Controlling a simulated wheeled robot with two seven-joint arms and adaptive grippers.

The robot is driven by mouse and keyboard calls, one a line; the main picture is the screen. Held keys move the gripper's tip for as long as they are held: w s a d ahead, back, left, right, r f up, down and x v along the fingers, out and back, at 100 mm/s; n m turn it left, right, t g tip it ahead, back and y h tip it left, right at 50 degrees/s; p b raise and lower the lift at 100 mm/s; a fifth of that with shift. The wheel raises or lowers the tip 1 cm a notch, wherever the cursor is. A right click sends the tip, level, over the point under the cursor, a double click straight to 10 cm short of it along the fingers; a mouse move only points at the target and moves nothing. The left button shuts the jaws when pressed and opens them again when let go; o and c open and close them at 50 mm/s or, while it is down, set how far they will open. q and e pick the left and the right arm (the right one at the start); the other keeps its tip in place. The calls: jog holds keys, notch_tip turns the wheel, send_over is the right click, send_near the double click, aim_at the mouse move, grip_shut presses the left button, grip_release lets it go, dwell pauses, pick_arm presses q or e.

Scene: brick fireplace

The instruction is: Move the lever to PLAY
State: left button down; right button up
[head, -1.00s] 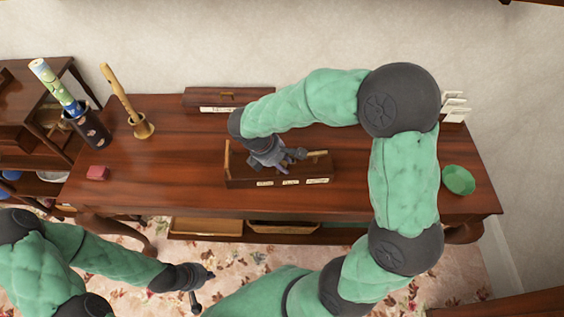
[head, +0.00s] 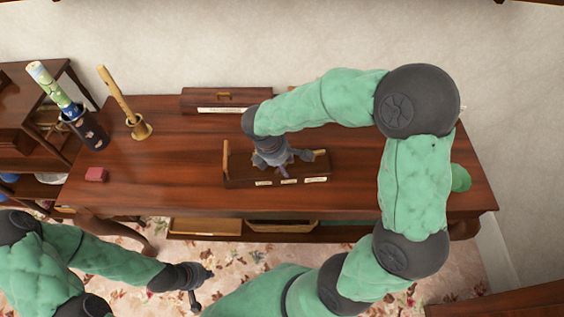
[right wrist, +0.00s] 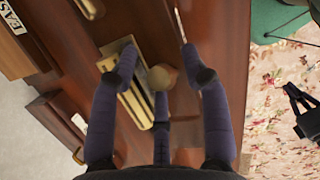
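The wooden lever box (head: 240,181) stands on the table with several small white labels along its front edge; their words are too small to read. In the right wrist view a brass slotted plate (right wrist: 134,106) and a round tan knob (right wrist: 162,77) show on it. My right gripper (head: 290,160) is over the box and hides much of its top. In the right wrist view its purple fingers (right wrist: 163,80) are spread on both sides of the knob; contact cannot be told. My left gripper (head: 203,288) hangs low at the left, away from the box, its finger state unclear.
Another wooden box (head: 213,100) stands behind. A brass holder (head: 140,128), a dark patterned vase (head: 90,130) and a pink block (head: 96,174) are at left. A green bowl (head: 460,178) is partly hidden by my right arm. The table between block and lever box is clear.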

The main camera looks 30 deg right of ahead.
aim_at(273, 177)
jog(key=v, duration=1.2)
dwell(0.4)
